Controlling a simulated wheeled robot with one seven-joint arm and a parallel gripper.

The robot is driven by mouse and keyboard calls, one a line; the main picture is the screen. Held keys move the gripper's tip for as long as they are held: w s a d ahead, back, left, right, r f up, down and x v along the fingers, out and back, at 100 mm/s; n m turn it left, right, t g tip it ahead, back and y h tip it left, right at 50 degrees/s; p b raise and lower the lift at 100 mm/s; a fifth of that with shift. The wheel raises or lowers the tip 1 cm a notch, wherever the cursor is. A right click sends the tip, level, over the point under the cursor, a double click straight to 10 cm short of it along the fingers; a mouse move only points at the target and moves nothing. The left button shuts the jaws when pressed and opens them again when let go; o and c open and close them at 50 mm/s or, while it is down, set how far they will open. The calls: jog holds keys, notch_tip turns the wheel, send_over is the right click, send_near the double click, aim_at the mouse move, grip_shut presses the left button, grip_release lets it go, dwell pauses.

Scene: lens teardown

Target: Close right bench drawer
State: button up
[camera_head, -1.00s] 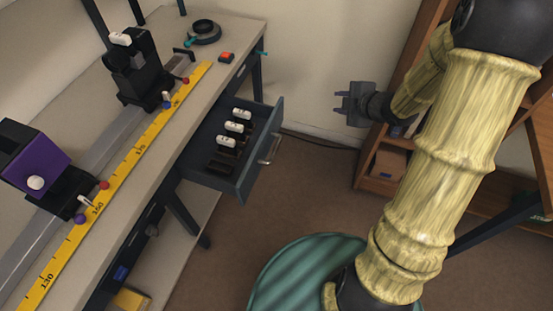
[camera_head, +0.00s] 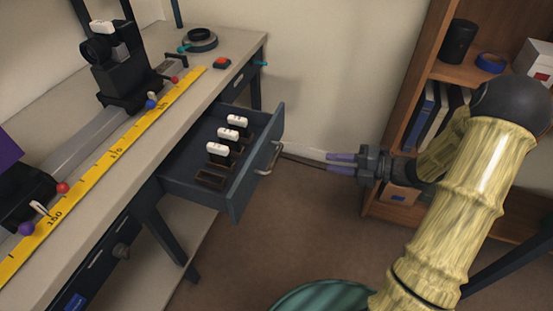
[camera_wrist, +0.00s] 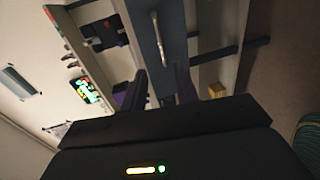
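The right bench drawer (camera_head: 236,197) is pulled out from under the bench top, toward the right. Its metal handle (camera_head: 276,157) is on the front panel, and the handle also shows in the wrist view (camera_wrist: 161,40). Several white-topped black items stand in slots inside the drawer. My gripper (camera_head: 328,163) is to the right of the drawer front, its purple fingers pointing left toward the handle with a gap between. The fingers are apart and nothing is between them. In the wrist view the drawer front lies ahead of the fingers.
The bench top (camera_head: 222,52) carries a rail with a yellow scale (camera_head: 117,150) and black mounts. A wooden shelf unit (camera_head: 401,100) with books stands at the right, behind my arm. A second, closed drawer (camera_head: 100,262) is at the lower left. Brown floor is clear below the open drawer.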

aim_at(277, 154)
jog(key=shift+a, duration=0.15)
jog(key=b+x, duration=0.3)
jog(key=x, duration=1.4)
jog(key=shift+a, duration=0.1)
grip_shut()
